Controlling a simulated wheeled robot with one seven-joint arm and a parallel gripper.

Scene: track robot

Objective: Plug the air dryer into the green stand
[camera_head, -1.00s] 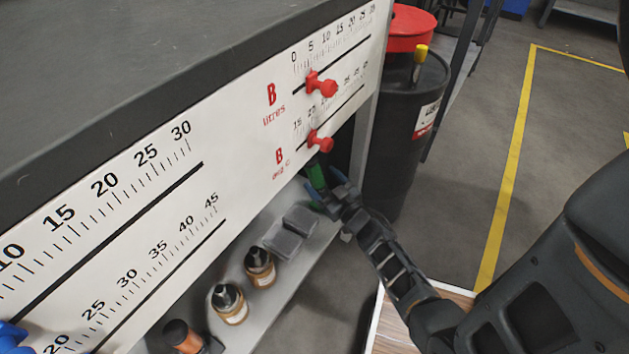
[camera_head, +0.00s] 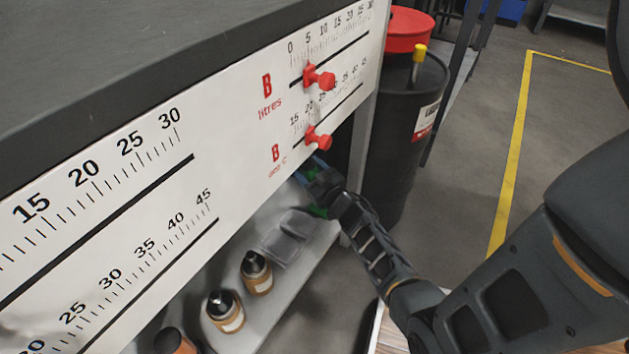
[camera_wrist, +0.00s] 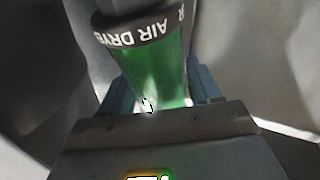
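The air dryer (camera_wrist: 157,72) is a green cylinder with a dark collar lettered "AIR DRY…", filling the upper middle of the wrist view. Blue fingers of my gripper (camera_wrist: 160,88) lie close along both its sides, and it looks held between them. In the head view my gripper (camera_head: 319,186) is under the bench front, above the lower shelf. Only a little green (camera_head: 317,211) shows there beside it, mostly covered by the gripper. I cannot make out the green stand as a separate thing, nor the far end of the dryer.
The white scale panel (camera_head: 225,150) with red sliders (camera_head: 319,78) overhangs just above my gripper. The lower shelf (camera_head: 292,282) holds clear boxes (camera_head: 287,236) and brown bottles (camera_head: 257,272). A black drum (camera_head: 400,130) with red lid stands behind. The floor at right is open.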

